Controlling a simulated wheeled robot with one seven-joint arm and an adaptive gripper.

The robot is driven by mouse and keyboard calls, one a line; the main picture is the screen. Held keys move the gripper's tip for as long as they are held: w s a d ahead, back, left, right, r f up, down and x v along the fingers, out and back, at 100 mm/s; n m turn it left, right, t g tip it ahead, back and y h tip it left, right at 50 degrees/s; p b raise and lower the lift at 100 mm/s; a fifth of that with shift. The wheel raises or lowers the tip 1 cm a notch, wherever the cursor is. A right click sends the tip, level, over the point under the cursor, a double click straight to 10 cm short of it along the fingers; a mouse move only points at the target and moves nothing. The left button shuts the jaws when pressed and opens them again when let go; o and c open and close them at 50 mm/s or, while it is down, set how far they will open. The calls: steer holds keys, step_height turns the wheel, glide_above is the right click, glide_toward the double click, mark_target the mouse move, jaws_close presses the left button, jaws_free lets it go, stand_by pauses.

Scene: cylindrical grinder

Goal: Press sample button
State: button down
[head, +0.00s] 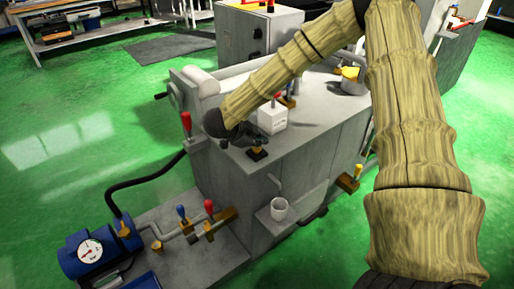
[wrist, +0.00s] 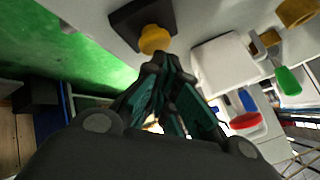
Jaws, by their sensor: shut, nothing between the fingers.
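A yellow round button on a square black base (head: 257,154) sits near the front edge of the grey machine top, with no readable label. In the wrist view the yellow button (wrist: 155,38) is just beyond my fingertips. My gripper (head: 257,137) is above and beside it in the head view. In the wrist view my gripper (wrist: 158,65) is shut and empty, its dark green fingers drawn together at the tips. The fingertips overlap the button's lower edge in that view; I cannot tell whether they touch it.
A red-handled lever (head: 186,125) stands at the machine's left corner. Blue and red valve handles (head: 209,207) stand lower left. Green floor lies open at left.

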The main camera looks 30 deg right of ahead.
mark_target(259, 149)
steer(key=shift+f, duration=0.5)
stand_by(0.6)
stand_by(0.3)
steer(key=shift+r+p, duration=1)
steer(key=shift+p, duration=0.05)
steer(key=shift+r, duration=0.1)
step_height(259, 149, up, 5)
steer(key=p, duration=0.4)
steer(key=shift+p, duration=0.4)
stand_by(0.3)
